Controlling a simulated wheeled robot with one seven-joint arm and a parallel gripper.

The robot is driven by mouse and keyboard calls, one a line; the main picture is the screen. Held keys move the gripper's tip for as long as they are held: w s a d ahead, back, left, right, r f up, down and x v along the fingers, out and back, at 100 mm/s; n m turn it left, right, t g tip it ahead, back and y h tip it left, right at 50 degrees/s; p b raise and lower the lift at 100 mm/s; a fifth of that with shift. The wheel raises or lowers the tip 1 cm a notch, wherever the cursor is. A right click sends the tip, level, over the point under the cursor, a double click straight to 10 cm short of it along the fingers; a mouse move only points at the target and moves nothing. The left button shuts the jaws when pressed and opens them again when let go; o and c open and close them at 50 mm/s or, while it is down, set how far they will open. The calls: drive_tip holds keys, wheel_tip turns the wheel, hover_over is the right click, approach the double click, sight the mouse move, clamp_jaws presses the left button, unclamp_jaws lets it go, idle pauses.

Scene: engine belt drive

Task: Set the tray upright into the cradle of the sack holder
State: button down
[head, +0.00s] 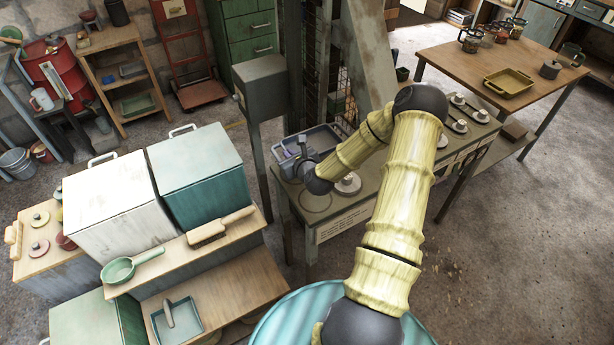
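A yellow tray (508,82) with raised sides lies flat on the wooden table at the upper right. A smaller teal tray (177,320) lies flat on a wooden shelf at the lower left, with a small tool in it. I cannot tell which tray the task means. No cradle is clearly recognisable; a red upright sack truck (187,62) stands at the back left. My gripper (302,165) is small and dark at the arm's end, over the grey bench by a blue-grey bin, far from both trays. Whether its fingers are open is unclear.
The blue-grey bin (322,138) sits on the grey bench (345,212) with round metal parts. A grey box on a post (262,85) stands left of it. White and teal bins (115,205) fill the left. Jars and a pot stand near the yellow tray. The right floor is clear.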

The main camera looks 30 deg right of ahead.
wheel_tip(320, 180, down, 5)
idle(0.3)
drive_tip(key=shift+f+p, duration=0.45)
drive_tip(key=shift+f, duration=1.45)
drive_tip(key=c, duration=2.1)
unclamp_jaws()
drive_tip(key=shift+f, duration=0.15)
drive_tip(key=o, duration=0.4)
drive_tip(key=shift+r, duration=0.25)
